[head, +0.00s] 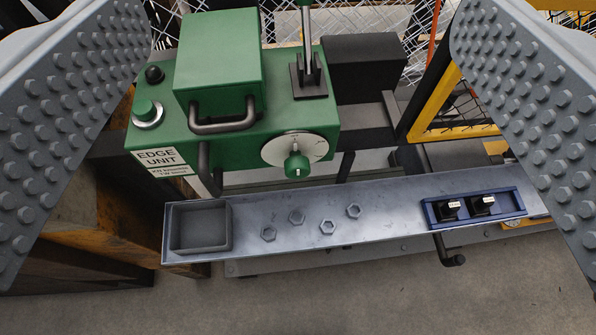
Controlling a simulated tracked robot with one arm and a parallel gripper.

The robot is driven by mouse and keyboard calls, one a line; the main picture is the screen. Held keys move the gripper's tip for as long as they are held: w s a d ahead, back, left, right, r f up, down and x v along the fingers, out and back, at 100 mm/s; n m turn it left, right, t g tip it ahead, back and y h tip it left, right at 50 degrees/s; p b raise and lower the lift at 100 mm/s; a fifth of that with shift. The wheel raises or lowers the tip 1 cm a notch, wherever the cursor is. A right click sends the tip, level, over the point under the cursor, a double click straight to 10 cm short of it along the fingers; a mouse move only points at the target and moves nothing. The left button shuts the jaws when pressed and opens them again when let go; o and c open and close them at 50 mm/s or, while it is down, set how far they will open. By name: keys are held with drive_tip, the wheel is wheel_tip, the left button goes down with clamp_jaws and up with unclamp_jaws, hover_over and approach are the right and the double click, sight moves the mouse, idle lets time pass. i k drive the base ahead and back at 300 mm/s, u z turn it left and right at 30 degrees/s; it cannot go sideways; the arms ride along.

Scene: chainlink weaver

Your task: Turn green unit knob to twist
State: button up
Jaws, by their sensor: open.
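The green unit (218,66), labelled EDGE UNIT, stands upper left of the picture's middle. Its green knob (297,165) sits on a pale round dial plate (301,148) at the lower right of the unit's front. The marks on the dial are too small to read. My gripper (298,215) is open, with its two grey studded fingers at the left and right edges of the view. The knob lies between the fingers in the picture, well beyond them and untouched. Nothing is held.
A metal tray (385,205) runs below the unit, with a grey bin (198,250), several hex nuts (297,217) and a blue holder (476,219) with two black pieces. A lever (307,45) and a round green button (146,110) are on the unit. A yellow frame (440,105) stands right.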

sight(297, 166)
drive_tip(key=k, duration=1.65)
drive_tip(key=z, duration=0.8)
drive_tip(key=i, duration=0.9)
